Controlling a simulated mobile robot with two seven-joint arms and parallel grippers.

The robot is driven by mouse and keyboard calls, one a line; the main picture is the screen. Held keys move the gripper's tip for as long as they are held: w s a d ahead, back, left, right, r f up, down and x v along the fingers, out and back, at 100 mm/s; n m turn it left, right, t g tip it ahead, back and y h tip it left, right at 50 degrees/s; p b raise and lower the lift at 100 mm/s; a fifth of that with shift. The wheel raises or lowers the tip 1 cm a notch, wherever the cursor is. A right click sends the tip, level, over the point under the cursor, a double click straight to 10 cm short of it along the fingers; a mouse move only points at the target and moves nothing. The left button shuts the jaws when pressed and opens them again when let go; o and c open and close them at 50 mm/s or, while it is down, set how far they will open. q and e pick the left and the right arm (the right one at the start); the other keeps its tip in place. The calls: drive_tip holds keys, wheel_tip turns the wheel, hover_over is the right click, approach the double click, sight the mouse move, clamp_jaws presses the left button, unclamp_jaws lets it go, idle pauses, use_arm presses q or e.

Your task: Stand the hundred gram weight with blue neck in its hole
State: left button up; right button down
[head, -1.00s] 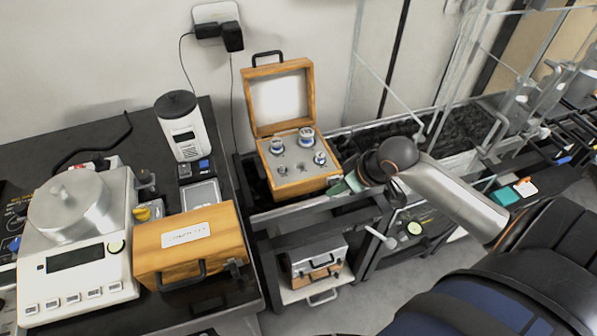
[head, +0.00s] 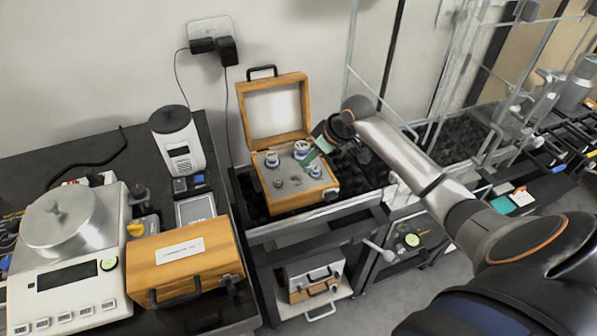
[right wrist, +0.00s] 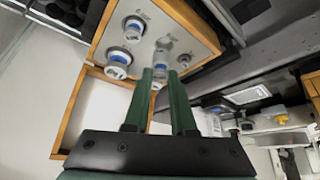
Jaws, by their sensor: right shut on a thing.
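The open wooden weight box (head: 283,203) stands with its lid raised and several silver weights standing in its insert. My right gripper (head: 311,154) is over the back right part of the box. In the right wrist view, its green fingers (right wrist: 162,72) are shut on a silver weight with a blue neck (right wrist: 162,52), held between the fingertips. In the head view the held weight is mostly hidden by the fingers. I cannot tell whether it touches the insert. My left gripper is out of view.
Two blue-necked weights (head: 271,159) (head: 301,148) and smaller ones (head: 278,183) (head: 314,169) crowd the box. The raised lid (head: 275,112) is behind. A closed wooden case (head: 185,262) and a balance (head: 66,270) are on the left table.

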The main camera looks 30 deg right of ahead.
drive_tip(key=x, duration=0.4)
drive_tip(key=shift+w+a+f, duration=0.1)
drive_tip(key=shift+w+a, duration=0.25)
wheel_tip(320, 180, down, 4)
drive_tip(key=shift+w+a+r, duration=0.1)
drive_tip(key=shift+r, duration=0.15)
drive_tip(key=c, duration=0.7)
unclamp_jaws()
drive_tip(key=shift+r, duration=0.1)
drive_tip(key=p+v, duration=0.1)
drive_tip(key=v, duration=1)
drive_tip(key=s+a+f+t, duration=0.1)
drive_tip(key=s+a+f, duration=0.3)
drive_tip(key=f, duration=0.3)
drive_tip(key=s+a+f, duration=0.3)
drive_tip(key=a+f, duration=0.2)
drive_tip(key=f, duration=0.2)
drive_tip(key=s+a+f+m+t, duration=0.2)
drive_tip(key=s+a+f, duration=0.2)
drive_tip(key=s+a, duration=0.6)
drive_tip(key=s, duration=0.4)
drive_tip(key=shift+s+a+f+t, duration=0.25)
drive_tip(key=shift+a+t, duration=0.1)
drive_tip(key=shift+t, duration=0.05)
